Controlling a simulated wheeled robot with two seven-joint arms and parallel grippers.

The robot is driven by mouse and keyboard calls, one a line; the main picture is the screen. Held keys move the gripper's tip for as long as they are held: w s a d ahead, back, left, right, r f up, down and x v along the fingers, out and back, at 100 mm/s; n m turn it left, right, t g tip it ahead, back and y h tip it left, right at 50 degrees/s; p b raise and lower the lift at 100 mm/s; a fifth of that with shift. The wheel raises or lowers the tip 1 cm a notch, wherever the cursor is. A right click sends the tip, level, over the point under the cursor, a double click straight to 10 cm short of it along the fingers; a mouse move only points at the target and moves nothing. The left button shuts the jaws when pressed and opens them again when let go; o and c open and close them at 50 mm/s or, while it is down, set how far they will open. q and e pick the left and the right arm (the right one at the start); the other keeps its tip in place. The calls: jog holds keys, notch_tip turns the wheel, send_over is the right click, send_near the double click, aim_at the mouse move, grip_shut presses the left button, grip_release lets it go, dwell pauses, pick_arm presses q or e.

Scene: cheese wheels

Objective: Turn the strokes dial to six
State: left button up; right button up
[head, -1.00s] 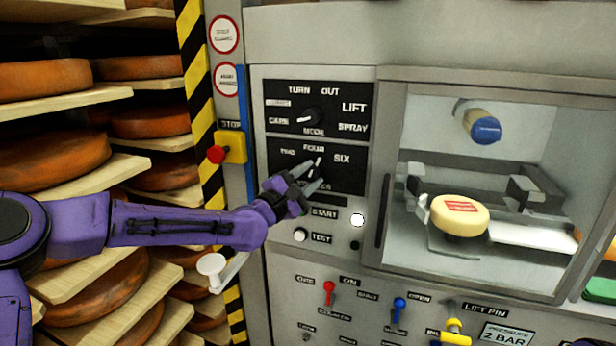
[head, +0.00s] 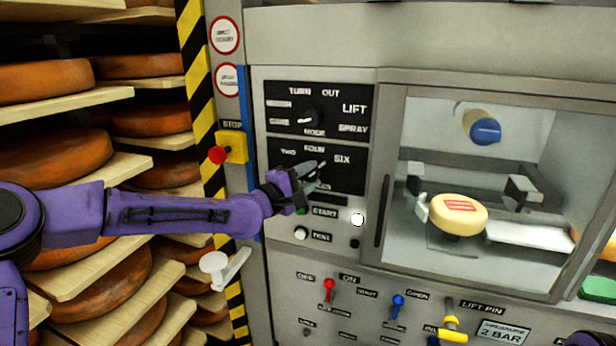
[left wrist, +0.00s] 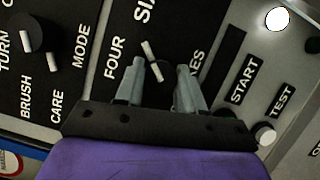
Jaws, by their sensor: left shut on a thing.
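The strokes dial (left wrist: 156,72) is a dark knob with a white pointer mark on the lower black panel (head: 283,182). Labels TWO, FOUR and SIX (head: 342,159) stand around it. In the head view the pointer (head: 321,166) leans up and right, towards SIX. In the left wrist view it points roughly towards the partly cut-off SIX label (left wrist: 146,10). My left gripper (head: 315,178) is shut on the dial, one finger on each side (left wrist: 160,76). The fingers partly hide the knob and the STROKES label. My right gripper is not in view.
The mode dial (head: 312,118) is above. START and TEST buttons (head: 301,232) are just below. A red stop button (head: 217,155) and a white lever (head: 215,263) are to the left. A glazed chamber with a cheese wheel (head: 457,213) is to the right.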

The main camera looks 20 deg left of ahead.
pick_arm(q)
jog(key=o, duration=1)
jog(key=shift+d, duration=0.1)
jog(key=b+v, duration=0.3)
jog(key=v, duration=0.7)
jog(key=shift+s, duration=0.25)
